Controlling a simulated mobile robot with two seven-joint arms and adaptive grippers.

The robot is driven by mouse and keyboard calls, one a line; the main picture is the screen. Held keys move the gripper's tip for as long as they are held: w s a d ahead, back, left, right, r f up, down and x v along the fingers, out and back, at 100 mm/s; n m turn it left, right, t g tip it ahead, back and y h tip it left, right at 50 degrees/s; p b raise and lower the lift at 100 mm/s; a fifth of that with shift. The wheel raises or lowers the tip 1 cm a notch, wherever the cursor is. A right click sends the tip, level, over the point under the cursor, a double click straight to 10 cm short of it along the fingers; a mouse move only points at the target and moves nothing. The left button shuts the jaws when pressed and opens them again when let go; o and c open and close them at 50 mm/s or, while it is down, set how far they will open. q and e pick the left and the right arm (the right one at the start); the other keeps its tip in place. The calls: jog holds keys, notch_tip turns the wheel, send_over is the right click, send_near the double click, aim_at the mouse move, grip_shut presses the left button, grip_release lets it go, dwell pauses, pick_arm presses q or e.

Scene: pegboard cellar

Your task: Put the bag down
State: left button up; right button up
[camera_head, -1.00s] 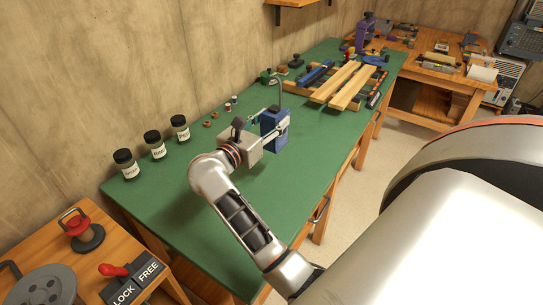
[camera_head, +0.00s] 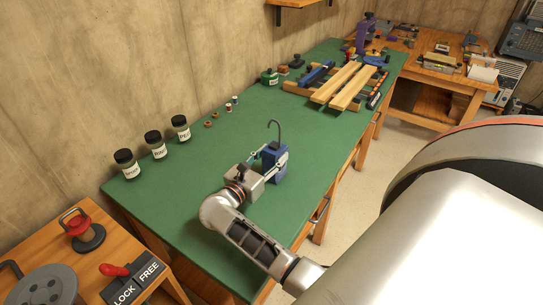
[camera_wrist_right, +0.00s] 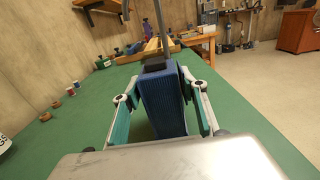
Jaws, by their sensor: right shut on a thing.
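The bag shows as a blue, ribbed, upright block (camera_head: 275,165) with a dark top and a grey hooked handle. My left gripper is not in view.
Three dark-lidded jars (camera_head: 153,144) stand by the wall on the left. Wooden boards (camera_head: 345,86) on a clamp rack fill the far end. Green bench around the bag is clear.

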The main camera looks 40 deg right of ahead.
jog(key=shift+f, duration=0.1)
jog(key=o, duration=1.2)
jog(key=shift+o, duration=0.2)
